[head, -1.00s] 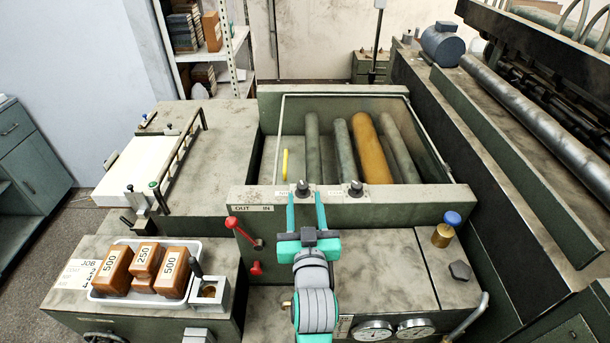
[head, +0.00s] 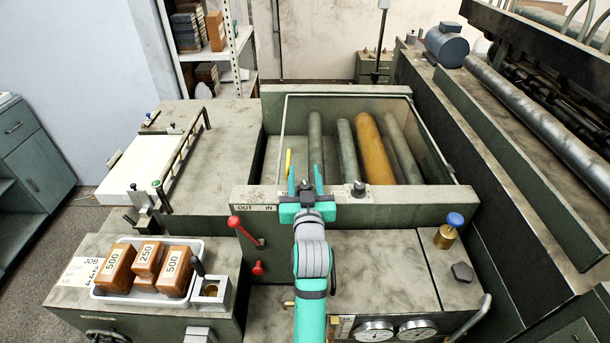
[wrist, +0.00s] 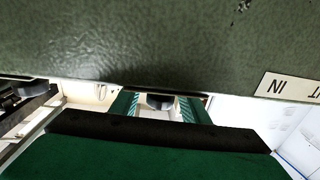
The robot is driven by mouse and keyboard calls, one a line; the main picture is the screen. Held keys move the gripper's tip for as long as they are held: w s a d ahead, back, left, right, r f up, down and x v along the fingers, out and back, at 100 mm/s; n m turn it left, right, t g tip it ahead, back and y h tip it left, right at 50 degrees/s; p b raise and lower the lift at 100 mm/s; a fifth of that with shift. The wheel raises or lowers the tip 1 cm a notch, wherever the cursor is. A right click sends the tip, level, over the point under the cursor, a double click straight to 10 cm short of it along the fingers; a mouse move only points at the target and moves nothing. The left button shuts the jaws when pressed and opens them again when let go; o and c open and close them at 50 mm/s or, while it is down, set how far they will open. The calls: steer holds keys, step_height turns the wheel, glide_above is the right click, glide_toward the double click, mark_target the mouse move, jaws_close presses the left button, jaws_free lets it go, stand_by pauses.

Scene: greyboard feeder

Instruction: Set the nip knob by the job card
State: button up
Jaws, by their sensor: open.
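Two black knobs stand on the green front wall's top: a left knob (head: 305,185) and a right knob (head: 358,188). Their labels are too small or covered to read, so I cannot tell which is the nip knob. My gripper (head: 305,178) is open, its teal fingers either side of the left knob. In the wrist view, a dark round knob (wrist: 160,101) shows between the fingers (wrist: 156,106); I cannot tell if they touch it. The job card (head: 80,270) lies at the left, partly under the tray, its smaller print unreadable.
A white tray (head: 195,298) holds brown blocks marked 500, 250 and 500. A red lever (head: 240,228) stands left of my arm by the OUT/IN label (head: 254,207). Rollers (head: 370,150) lie behind the wall.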

steer(key=shift+c, duration=0.5)
jaws_close()
steer(key=shift+d, duration=0.1)
